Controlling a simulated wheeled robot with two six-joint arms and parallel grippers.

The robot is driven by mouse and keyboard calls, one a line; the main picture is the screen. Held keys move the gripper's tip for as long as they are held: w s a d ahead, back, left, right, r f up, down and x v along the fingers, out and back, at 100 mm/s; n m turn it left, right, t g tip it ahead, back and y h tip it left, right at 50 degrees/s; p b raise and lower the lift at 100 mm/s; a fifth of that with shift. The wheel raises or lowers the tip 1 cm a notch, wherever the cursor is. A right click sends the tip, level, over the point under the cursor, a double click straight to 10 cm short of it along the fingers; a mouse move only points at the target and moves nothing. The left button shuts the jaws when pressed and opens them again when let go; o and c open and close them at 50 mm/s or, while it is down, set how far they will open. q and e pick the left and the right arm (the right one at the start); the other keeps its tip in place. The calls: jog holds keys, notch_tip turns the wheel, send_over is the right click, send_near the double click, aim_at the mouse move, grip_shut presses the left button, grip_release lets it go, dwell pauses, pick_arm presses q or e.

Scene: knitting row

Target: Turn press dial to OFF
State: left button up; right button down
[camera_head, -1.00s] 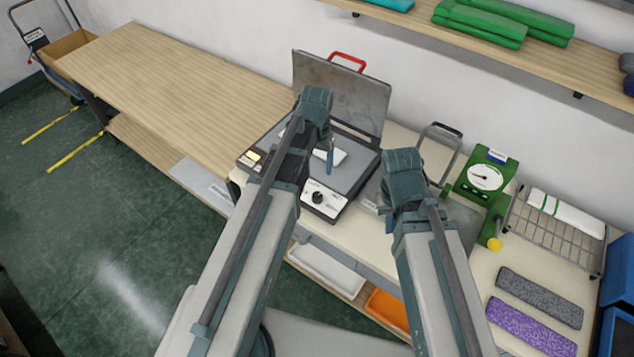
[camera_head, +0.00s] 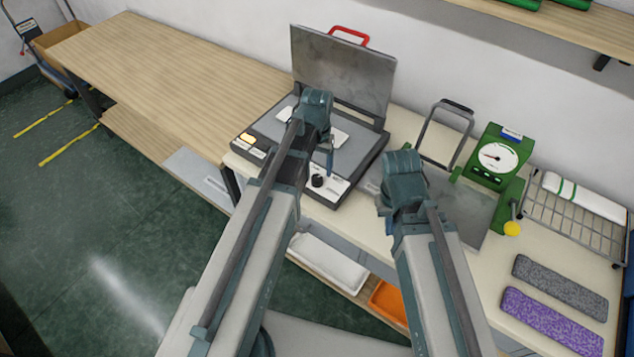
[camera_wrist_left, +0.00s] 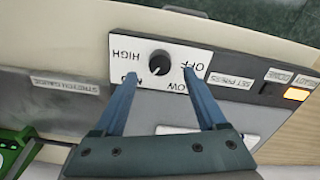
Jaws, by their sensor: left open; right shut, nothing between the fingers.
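The press dial (camera_head: 318,181) is a black knob on the white front panel of the open heat press (camera_head: 371,163). In the left wrist view the dial (camera_wrist_left: 160,62) sits among the labels HIGH, OFF, LOW and one partly covered by a finger. A pale mark on the knob's lower edge faces away from OFF; its exact setting is hard to read. My left gripper (camera_wrist_left: 159,75) is open, its blue fingers on either side of the dial in the picture, with no clear contact. My right gripper (camera_head: 388,212) is shut and empty, right of the press.
The press lid (camera_head: 343,75) stands raised at the back. A green gauge device (camera_head: 494,158), a wire rack (camera_head: 575,220) and grey and purple pads (camera_head: 552,322) are to the right. The wooden table (camera_head: 165,80) at left is clear.

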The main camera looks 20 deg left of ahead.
aim_at(317, 177)
pick_arm(q)
notch_tip(317, 177, down, 4)
jog(key=b, duration=0.3)
pick_arm(e)
notch_tip(317, 177, down, 4)
jog(key=shift+f, duration=0.1)
pick_arm(q)
grip_shut()
